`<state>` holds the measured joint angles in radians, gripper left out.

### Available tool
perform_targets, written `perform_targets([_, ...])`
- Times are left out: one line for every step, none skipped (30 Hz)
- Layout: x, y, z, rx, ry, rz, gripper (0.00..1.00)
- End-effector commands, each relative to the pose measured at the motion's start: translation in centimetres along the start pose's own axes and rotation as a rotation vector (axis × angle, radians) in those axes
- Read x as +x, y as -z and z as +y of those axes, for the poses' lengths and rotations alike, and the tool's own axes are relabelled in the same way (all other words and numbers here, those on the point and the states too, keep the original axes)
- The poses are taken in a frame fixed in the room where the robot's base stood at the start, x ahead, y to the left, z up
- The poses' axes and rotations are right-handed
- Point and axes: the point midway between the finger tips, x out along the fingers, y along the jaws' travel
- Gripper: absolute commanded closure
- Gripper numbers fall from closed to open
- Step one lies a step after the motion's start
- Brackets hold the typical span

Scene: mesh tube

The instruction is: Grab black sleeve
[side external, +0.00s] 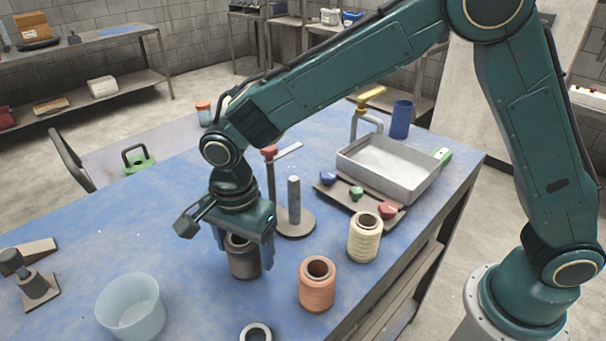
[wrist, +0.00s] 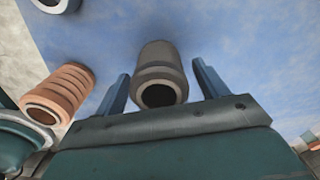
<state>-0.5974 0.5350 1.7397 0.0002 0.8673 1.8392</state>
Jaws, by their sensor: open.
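The black sleeve (side external: 243,262) is a dark grey hollow cylinder standing upright on the blue table, partly hidden by my gripper in the side view. My gripper (side external: 246,262) points down over it, with its fingers around the upper part. In the wrist view the black sleeve (wrist: 161,72) sits between the two blue fingers of my gripper (wrist: 160,85). The fingers are open, with a visible gap to the sleeve on both sides.
An orange sleeve (side external: 317,285) and a cream sleeve (side external: 364,238) stand to the right. A post on a round base (side external: 295,222) is behind. A translucent bowl (side external: 131,308) stands front left, and a grey ring-topped piece (side external: 256,333) at the front edge. A metal tray (side external: 388,170) is back right.

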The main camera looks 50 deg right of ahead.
Motion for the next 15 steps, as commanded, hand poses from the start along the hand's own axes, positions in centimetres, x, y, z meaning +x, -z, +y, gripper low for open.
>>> perform_targets([-0.02,0.00,-0.01,0.000,0.000,0.000,0.27])
perform_targets([-0.02,0.00,-0.01,0.000,0.000,0.000,0.31])
perform_targets([-0.03,0.00,-0.01,0.000,0.000,0.000,0.39])
perform_targets([-0.03,0.00,-0.01,0.000,0.000,0.000,0.45])
perform_targets([-0.03,0.00,-0.01,0.000,0.000,0.000,0.51])
perform_targets([-0.03,0.00,-0.01,0.000,0.000,0.000,0.59])
perform_targets([-0.03,0.00,-0.01,0.000,0.000,0.000,0.65])
perform_targets([-0.03,0.00,-0.01,0.000,0.000,0.000,0.71])
perform_targets([-0.03,0.00,-0.01,0.000,0.000,0.000,0.78])
perform_targets([-0.06,-0.01,-0.02,0.000,0.001,0.000,0.78])
perform_targets([-0.06,-0.01,-0.02,0.000,0.001,0.000,0.78])
perform_targets([-0.06,-0.01,-0.02,0.000,0.001,0.000,0.78])
perform_targets([-0.06,-0.01,-0.02,0.000,0.001,0.000,0.78])
perform_targets([-0.06,-0.01,-0.02,0.000,0.001,0.000,0.78])
perform_targets([-0.06,-0.01,-0.02,0.000,0.001,0.000,0.78])
